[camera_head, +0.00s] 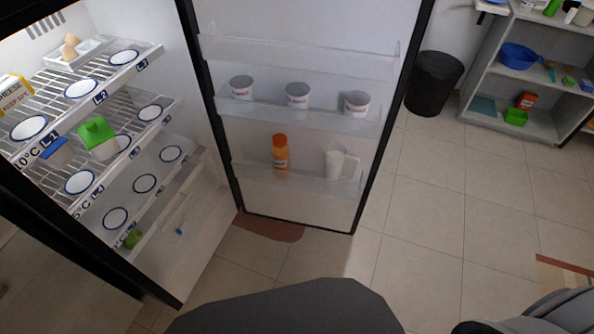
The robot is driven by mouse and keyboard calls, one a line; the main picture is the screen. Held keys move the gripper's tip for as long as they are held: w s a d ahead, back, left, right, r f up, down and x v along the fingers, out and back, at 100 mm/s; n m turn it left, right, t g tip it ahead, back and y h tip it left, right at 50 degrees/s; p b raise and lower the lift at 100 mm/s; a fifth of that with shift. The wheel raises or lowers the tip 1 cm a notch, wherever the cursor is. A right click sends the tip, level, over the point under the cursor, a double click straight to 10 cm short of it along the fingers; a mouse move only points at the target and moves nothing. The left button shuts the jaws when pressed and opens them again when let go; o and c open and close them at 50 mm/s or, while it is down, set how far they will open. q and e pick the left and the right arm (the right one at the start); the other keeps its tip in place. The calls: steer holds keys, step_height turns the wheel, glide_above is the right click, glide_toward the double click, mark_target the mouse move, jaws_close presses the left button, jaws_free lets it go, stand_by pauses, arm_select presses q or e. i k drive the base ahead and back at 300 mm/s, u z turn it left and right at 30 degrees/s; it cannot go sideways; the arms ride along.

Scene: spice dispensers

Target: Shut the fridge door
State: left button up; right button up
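The fridge (188,245) stands open at the left, with its lit shelves in view. Its door (300,205) is swung wide open, with its inner side facing me. The door shelves hold several white cups, an orange-capped bottle (280,153) and a white jug (341,165). The door's black outer edge (386,110) is on its right side. Neither of my grippers can be made out. Dark grey parts at the bottom edge appear to be mine.
A black bin (433,84) stands behind the door's right edge. A grey shelf unit (535,75) is at the upper right.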

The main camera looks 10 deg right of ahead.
mark_target(335, 47)
steer(key=k, duration=0.75)
steer(key=z, duration=1.75)
steer(key=i, duration=5.4)
steer(key=u, duration=4.55)
steer(key=i, duration=1.7)
steer(key=u, duration=0.05)
